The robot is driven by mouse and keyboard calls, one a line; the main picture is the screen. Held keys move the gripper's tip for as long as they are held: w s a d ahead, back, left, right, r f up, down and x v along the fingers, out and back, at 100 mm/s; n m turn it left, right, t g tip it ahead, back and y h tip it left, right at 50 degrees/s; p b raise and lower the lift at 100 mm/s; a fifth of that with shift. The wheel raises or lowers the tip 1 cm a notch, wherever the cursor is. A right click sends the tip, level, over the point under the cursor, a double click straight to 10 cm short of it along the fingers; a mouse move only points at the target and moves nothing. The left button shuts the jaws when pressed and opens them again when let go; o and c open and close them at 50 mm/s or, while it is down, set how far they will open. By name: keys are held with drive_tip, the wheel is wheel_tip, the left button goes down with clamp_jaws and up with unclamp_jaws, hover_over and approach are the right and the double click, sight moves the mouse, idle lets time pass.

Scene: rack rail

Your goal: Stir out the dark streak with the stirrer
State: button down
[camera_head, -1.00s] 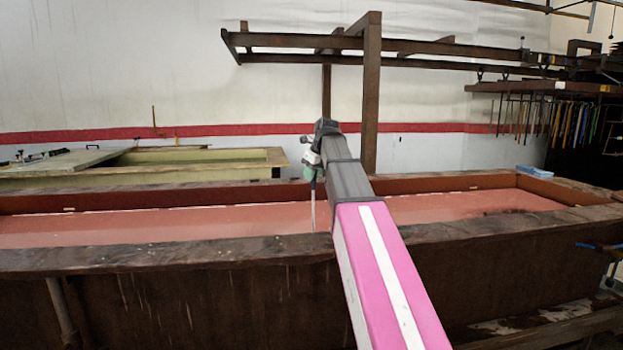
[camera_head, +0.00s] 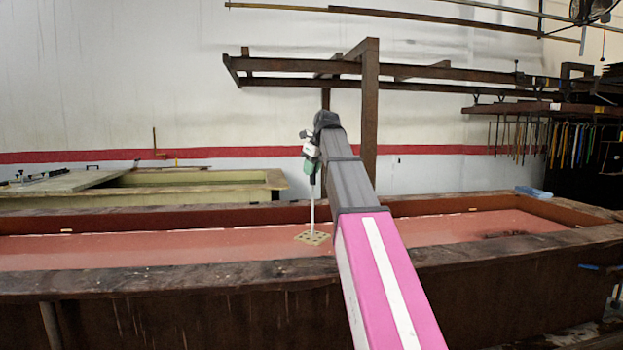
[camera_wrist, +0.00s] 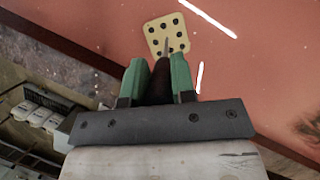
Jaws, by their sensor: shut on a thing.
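My gripper (camera_head: 313,157) is shut on the stirrer's handle above the tank; it also shows in the wrist view (camera_wrist: 158,70). The stirrer (camera_head: 312,205) hangs upright, a thin pale shaft with a square, yellowish, perforated plate at its foot. The plate shows in the wrist view (camera_wrist: 154,27), close over the pink-red liquid (camera_head: 140,248); I cannot tell whether it touches the surface. The dark streak (camera_head: 508,235) lies in the liquid at the tank's right end, well right of the stirrer. Part of it shows at the wrist view's right edge (camera_wrist: 308,127).
The long tank has a broad worn rim (camera_head: 150,277) in front and reddish inner walls. A second yellowish tank (camera_head: 215,189) stands behind at left. A blue cloth (camera_head: 534,192) lies on the right back rim. A dark frame (camera_head: 370,110) rises behind the tank.

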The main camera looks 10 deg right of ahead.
drive_tip(key=shift+r, duration=2.35)
idle(2.0)
